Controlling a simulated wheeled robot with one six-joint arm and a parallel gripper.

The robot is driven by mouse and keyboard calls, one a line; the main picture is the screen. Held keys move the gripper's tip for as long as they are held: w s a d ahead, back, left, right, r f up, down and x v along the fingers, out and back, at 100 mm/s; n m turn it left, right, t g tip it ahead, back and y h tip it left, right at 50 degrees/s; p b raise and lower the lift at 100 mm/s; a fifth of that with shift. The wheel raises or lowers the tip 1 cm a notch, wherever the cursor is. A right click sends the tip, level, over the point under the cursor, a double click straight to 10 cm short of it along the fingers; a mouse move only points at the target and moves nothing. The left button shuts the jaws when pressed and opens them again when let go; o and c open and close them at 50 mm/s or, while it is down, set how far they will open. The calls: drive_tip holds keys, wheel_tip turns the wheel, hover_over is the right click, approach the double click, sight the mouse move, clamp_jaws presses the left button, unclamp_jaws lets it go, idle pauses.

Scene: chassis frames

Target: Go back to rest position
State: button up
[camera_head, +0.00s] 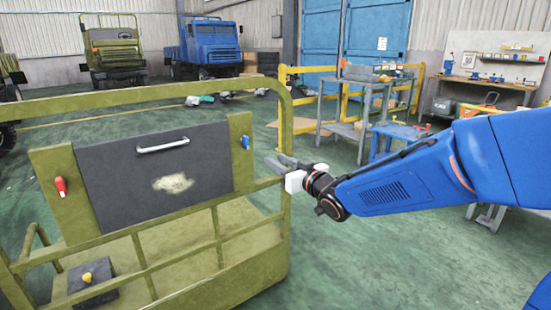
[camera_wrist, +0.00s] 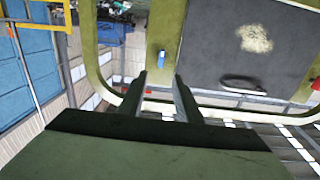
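My gripper (camera_head: 277,162) is at the right side of the olive-green chassis frame (camera_head: 285,125), at the end of my blue arm, beside the dark panel. In the wrist view my gripper (camera_wrist: 160,82) shows two dark fingers with a clear gap between them and nothing held. The blue knob (camera_head: 245,142) on the frame lies just left of my gripper; it also shows beyond the fingertips in the wrist view (camera_wrist: 162,58). I see no contact between them.
The dark panel (camera_head: 115,190) has a pale handle (camera_head: 163,145). A red knob (camera_head: 61,186) is on the left, a yellow knob (camera_head: 87,277) low down. A grey workbench (camera_head: 365,82) and blue table (camera_head: 400,130) stand behind my arm. Open green floor lies beyond the frame.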

drive_tip(key=s+d+f+m+g+h, duration=0.2)
drive_tip(key=s+d+f+h, duration=0.15)
drive_tip(key=s+d, duration=0.5)
drive_tip(key=s+d+f+m+g+h, duration=0.25)
drive_tip(key=s+d+h, duration=0.25)
drive_tip(key=d, duration=0.7)
drive_tip(key=s+d+f+g, duration=0.1)
drive_tip(key=s+f+g, duration=0.1)
drive_tip(key=s, duration=0.6)
drive_tip(key=s+d+f+m+g, duration=0.1)
drive_tip(key=s+d+f, duration=0.1)
drive_tip(key=s, duration=0.6)
drive_tip(key=s+d+f+m+g+h, duration=0.1)
drive_tip(key=s+d+f+g, duration=0.1)
drive_tip(key=s, duration=0.6)
drive_tip(key=shift+s+d+f+g, duration=0.2)
drive_tip(key=shift+f+g, duration=0.15)
drive_tip(key=shift+f, duration=0.4)
drive_tip(key=shift+a, duration=0.1)
